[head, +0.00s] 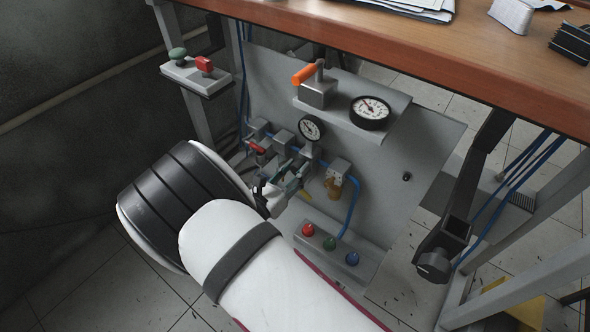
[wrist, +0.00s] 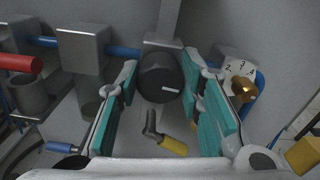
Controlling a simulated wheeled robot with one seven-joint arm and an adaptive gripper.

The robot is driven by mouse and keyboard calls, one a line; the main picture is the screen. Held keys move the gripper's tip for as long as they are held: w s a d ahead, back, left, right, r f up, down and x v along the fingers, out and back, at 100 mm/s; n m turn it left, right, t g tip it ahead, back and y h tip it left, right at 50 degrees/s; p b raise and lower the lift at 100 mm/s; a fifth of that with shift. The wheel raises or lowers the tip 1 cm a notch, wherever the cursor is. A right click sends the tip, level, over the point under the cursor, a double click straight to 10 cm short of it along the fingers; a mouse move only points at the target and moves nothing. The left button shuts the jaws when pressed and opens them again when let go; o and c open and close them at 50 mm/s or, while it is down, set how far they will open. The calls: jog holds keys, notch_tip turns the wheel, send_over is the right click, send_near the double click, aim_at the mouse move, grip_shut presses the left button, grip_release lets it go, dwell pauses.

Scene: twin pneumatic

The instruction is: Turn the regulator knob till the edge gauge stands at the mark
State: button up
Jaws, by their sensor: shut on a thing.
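The black regulator knob (wrist: 160,78) is in the wrist view, between the teal-padded fingers of my gripper (wrist: 161,90). The gripper is shut on the knob. In the head view, my gripper (head: 290,184) reaches in to the pneumatic panel (head: 395,195) and hides the knob. The larger round gauge (head: 370,112), white-faced with a black rim, lies at the edge of the panel's upper shelf. Its needle points up and left; its exact reading and the mark are too small to tell. A smaller gauge (head: 311,128) stands above the regulator row.
An orange-handled valve (head: 318,90) stands left of the larger gauge. A brass selector (wrist: 243,89) on a numbered plate is close right of my fingers. A red handle (wrist: 18,63) is at left. A red, green and blue button box (head: 330,243) sits below; a wooden bench top (head: 440,55) overhangs.

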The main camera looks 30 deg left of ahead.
jog(key=o, duration=1.2)
jog(key=shift+c, duration=0.2)
jog(key=s, duration=0.7)
jog(key=shift+s+a, duration=0.3)
